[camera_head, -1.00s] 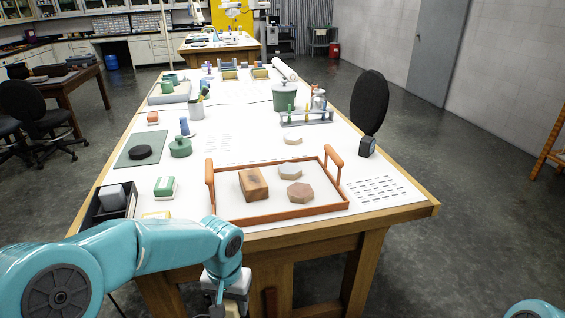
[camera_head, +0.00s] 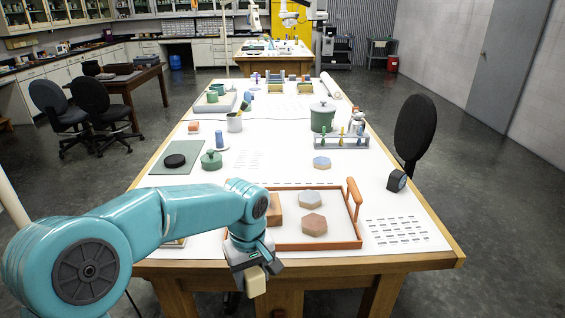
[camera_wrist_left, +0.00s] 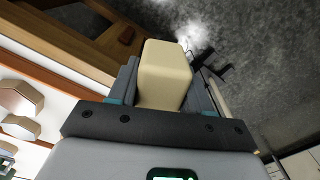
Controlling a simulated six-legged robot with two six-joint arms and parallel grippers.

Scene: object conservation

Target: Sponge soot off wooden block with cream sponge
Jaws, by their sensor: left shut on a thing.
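My left gripper (camera_head: 256,274) is shut on the cream sponge (camera_head: 254,284), in front of the table's near edge. The sponge also shows between the fingers in the left wrist view (camera_wrist_left: 165,72). The wooden block (camera_head: 274,208) lies in the orange-brown tray (camera_head: 357,222), partly hidden behind my left arm. Any soot on it cannot be made out. My right gripper is not in view.
A round black disc on a stand (camera_head: 414,130) is at the table's right edge.

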